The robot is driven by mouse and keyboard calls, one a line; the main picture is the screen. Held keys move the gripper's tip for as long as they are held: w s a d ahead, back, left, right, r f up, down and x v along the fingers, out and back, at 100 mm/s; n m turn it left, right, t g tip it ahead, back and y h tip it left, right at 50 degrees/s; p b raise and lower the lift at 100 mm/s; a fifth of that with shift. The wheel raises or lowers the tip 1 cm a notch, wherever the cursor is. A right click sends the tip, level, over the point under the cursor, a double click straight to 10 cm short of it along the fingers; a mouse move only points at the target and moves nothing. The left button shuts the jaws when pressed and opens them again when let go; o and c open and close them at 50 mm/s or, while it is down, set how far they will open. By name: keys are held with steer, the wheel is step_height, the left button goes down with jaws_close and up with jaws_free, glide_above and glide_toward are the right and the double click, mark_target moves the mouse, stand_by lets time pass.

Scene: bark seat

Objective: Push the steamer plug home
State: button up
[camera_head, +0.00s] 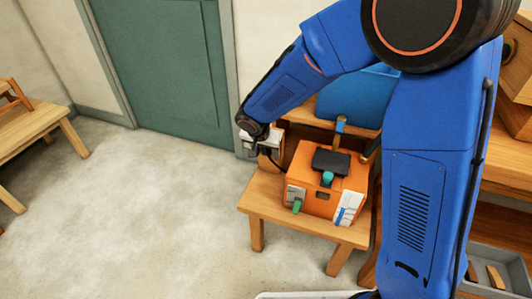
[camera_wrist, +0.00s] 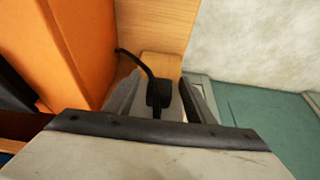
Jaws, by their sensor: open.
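The black steamer plug (camera_wrist: 160,94) shows in the wrist view, between the two fingers of my gripper (camera_wrist: 165,97). The fingers are open, one on each side of it. A black cable (camera_wrist: 136,58) runs from the plug up and left towards the orange steamer (camera_wrist: 82,45). A wooden block (camera_wrist: 161,66) lies just beyond the plug; whether the plug sits in a socket there is hidden. In the head view the orange box-shaped steamer (camera_head: 312,207) stands on a low wooden bench, and my gripper (camera_head: 266,146) is behind its left side, partly hidden by my arm.
The wooden bench (camera_head: 263,208) has free room along its left edge. A blue rounded thing (camera_head: 345,98) stands behind the steamer. A green door (camera_head: 165,70) is at the back. Another wooden bench (camera_head: 25,140) stands at far left. The pale floor (camera_head: 130,225) between is clear.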

steer(key=v, duration=1.7)
steer(key=s+d+r+n, duration=0.1)
steer(key=s+d+r, duration=0.25)
steer(key=d, duration=0.65)
steer(key=s+d+r, duration=0.2)
steer(key=s+d, duration=0.3)
steer(key=d, duration=0.5)
steer(key=s+d+f+n, duration=0.1)
steer(key=s+d, duration=0.4)
steer(key=s, duration=0.3)
steer(key=s+d+n+y, duration=0.1)
steer(key=s+d+n, duration=0.1)
steer(key=s+d, duration=0.4)
steer(key=s, duration=0.2)
steer(key=shift+s+d+f+y, duration=0.3)
steer(key=shift+f, duration=0.1)
